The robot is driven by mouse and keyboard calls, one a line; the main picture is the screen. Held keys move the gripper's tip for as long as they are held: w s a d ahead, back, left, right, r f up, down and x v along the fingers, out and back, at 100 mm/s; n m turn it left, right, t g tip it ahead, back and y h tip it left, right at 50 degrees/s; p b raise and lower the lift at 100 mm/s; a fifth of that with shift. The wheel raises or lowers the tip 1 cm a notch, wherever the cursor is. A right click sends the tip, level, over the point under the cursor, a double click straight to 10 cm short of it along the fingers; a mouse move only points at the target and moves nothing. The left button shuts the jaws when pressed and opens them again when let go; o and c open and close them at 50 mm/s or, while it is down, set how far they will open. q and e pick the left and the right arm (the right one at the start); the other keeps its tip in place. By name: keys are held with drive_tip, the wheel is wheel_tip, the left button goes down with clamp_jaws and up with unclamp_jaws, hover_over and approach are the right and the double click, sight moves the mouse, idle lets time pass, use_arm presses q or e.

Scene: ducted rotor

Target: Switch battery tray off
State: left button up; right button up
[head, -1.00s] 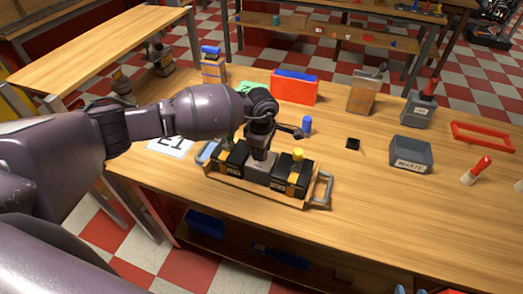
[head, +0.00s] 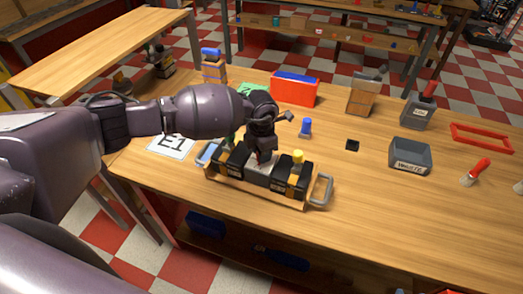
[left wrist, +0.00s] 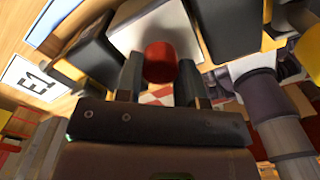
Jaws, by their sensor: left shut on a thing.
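The battery tray (head: 255,192) sits on the wooden bench, with a grey handle (head: 320,188) at its right end and another at its left end. It holds black batteries with tan straps at either side of a grey box. A yellow knob (head: 298,156) stands at the right battery. In the left wrist view a round red knob (left wrist: 160,62) sits between my fingers. My left gripper (head: 261,158) is over the grey box; in the left wrist view its fingers (left wrist: 159,80) are shut on the red knob. The arm hides part of the tray's back. My right gripper is out of view.
An E1 card (head: 172,145) lies left of the tray. A blue-topped cylinder (head: 306,128), a black square (head: 352,145) and a grey waste bin (head: 410,155) stand to the right. A red bin (head: 295,89) is behind. The bench's front right is clear.

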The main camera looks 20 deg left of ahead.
use_arm(q)
drive_tip(key=shift+n, duration=0.7)
drive_tip(key=o, duration=0.9)
wheel_tip(320, 180, up, 11)
drive_tip(key=shift+f, duration=0.1)
idle(0.5)
